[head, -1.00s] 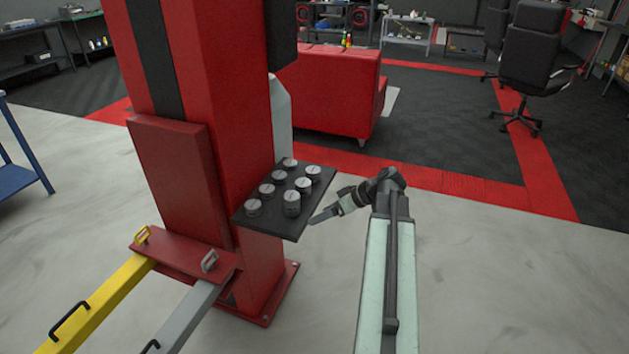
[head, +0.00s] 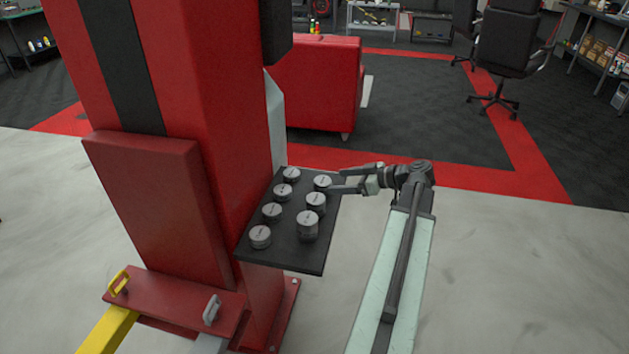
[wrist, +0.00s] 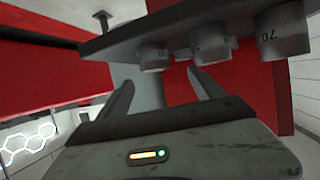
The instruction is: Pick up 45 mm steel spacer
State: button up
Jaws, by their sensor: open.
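Several round grey steel spacers stand in two rows on a black tray (head: 285,254) beside the red post. The right row holds a back spacer (head: 323,181), a middle spacer (head: 316,201) and a taller front spacer (head: 307,226). I cannot read in the head view which is 45 mm. My gripper (head: 337,182) is open and empty, with its fingertips close to the back spacer of the right row. In the wrist view, which appears upside down, the open fingers (wrist: 160,76) point towards a short spacer (wrist: 155,58); the tallest spacer (wrist: 283,32) seems marked 70.
The red lift post (head: 215,100) rises directly left of the tray. A yellow arm (head: 108,328) extends from its base.

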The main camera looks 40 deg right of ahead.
aim_at(329, 182)
jog(key=shift+w+d, duration=0.1)
jog(key=shift+w, duration=0.1)
jog(key=shift+b+x, duration=0.6)
jog(key=shift+x, duration=0.7)
jog(key=w+f+b, duration=0.2)
jog(key=w, duration=0.1)
jog(key=shift+w+a+f+b, duration=0.3)
jog(key=shift+w+a+f, duration=0.05)
jog(key=shift+a, duration=0.05)
jog(key=shift+w+a, duration=0.1)
jog(key=shift+w, duration=0.15)
grip_shut()
notch_tip(329, 182, up, 10)
jog(key=p, duration=1)
jog(key=shift+r, duration=0.15)
